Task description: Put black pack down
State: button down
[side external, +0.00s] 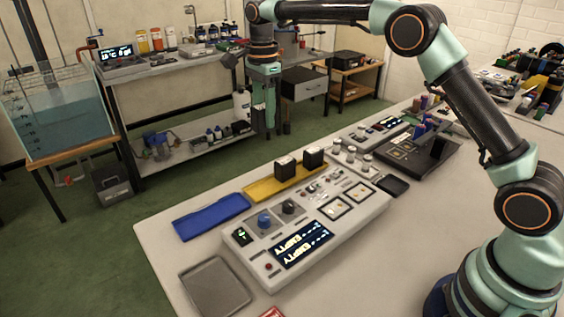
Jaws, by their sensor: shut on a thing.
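My gripper (264,118) hangs pointing down in the upper middle, above and behind the yellow tray (262,193). It is shut on a small dark thing at its fingertips, taken as the black pack; its outline is hard to make out against the dark background. Two other black packs with pale tops stand upright on the yellow tray, one on the left (285,169) and one on the right (313,158). My gripper is clear of both of them.
A blue tray (211,217) lies left of the yellow one. A control panel (305,230) with lit displays stands in front. A grey tray (215,287) lies at the front left. A dark tray (392,186) lies right of the panel.

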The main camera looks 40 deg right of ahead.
jog(key=shift+r, duration=0.45)
jog(key=s+d+r, duration=0.2)
jog(key=s+d, duration=0.1)
jog(key=s, duration=0.6)
jog(key=s+d+r, duration=0.2)
jog(key=s+d, duration=0.1)
jog(key=s, duration=0.7)
jog(key=shift+n, duration=0.3)
notch_tip(320, 180, down, 20)
jog(key=shift+r, duration=0.15)
jog(key=shift+f, duration=0.3)
jog(key=shift+c, duration=2)
grip_release()
jog(key=shift+r, duration=0.1)
